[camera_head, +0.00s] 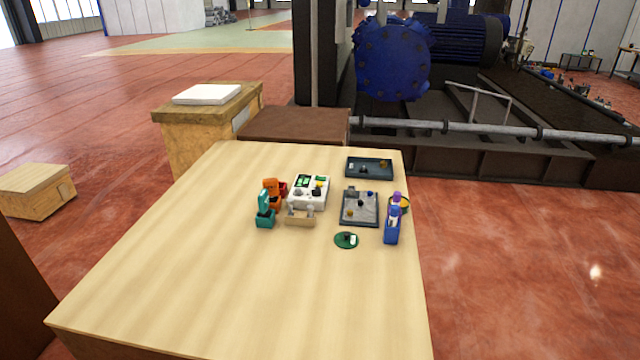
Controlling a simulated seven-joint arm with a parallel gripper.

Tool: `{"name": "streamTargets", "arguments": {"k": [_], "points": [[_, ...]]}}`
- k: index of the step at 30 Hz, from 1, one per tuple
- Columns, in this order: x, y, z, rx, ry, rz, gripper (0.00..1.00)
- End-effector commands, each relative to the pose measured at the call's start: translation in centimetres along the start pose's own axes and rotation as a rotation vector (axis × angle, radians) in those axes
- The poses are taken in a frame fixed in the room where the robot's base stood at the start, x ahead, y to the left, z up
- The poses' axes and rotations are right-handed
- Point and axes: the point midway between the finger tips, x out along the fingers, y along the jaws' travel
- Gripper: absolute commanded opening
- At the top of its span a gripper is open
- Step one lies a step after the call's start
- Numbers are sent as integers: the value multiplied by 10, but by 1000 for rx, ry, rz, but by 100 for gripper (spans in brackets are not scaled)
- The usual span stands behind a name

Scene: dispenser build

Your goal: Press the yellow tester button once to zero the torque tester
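A white box-shaped device (295,203) that looks like the torque tester stands upright on the wooden table, toward its far right part. It has a green display (303,181) on top and dark and grey parts near it. A small yellow spot (319,184) on its top right looks like the yellow button. It is too small to tell whether it is pressed. My gripper is not in view, and nothing of my arm shows near the tester.
Orange (270,187) and teal (265,207) tools stand close left of the tester. A tan block (299,220) is in front. A grey tray (360,222), dark tray (369,167), green disc (345,240) and blue holder (391,230) lie right. The table's front and left (220,290) are clear.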

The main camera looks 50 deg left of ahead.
Motion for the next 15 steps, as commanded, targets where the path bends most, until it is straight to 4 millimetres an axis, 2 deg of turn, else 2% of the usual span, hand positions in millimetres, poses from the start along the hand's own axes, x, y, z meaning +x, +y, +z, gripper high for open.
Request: {"name": "streamTargets", "arguments": {"k": [1,6,15], "points": [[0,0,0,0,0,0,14],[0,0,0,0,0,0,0],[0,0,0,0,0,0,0]]}}
